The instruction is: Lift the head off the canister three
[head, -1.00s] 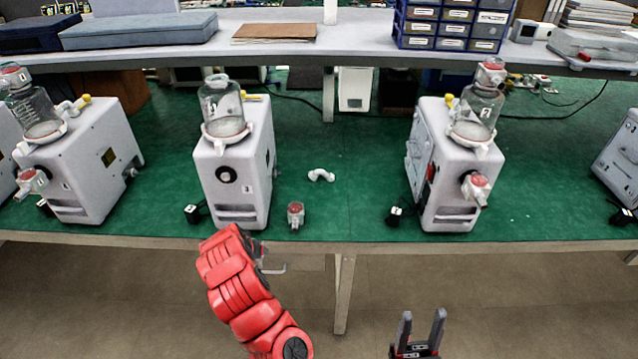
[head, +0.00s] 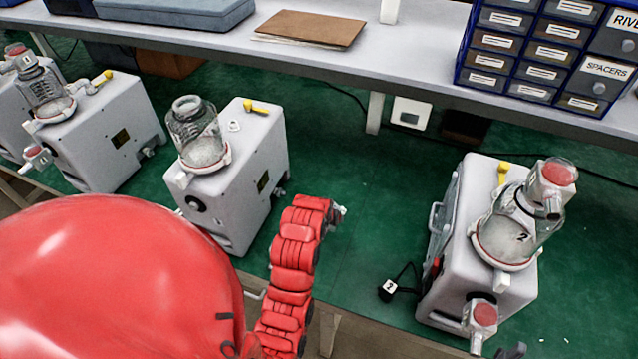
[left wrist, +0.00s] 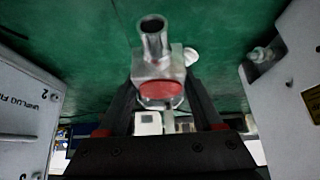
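In the left wrist view my left gripper (left wrist: 160,95) has its fingers against both sides of a silver fitting with a red disc and metal tube (left wrist: 155,45), like the heads on the other jars. The green mat lies behind it. In the head view my left arm (head: 295,260) hides this gripper and fitting. The middle jar (head: 198,140) stands on its pump with an open mouth and no head; its number is not readable. Jar 2 (head: 510,235) wears a red-capped head (head: 552,180). Only dark tips of my right gripper (head: 510,351) show at the bottom edge.
The middle pump (head: 250,170), the left pump (head: 115,130) and the right pump (head: 440,280) stand on the green mat (head: 370,200). Mat is clear between the middle and right pumps, except a black plug (head: 388,291). A grey shelf (head: 400,60) runs behind.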

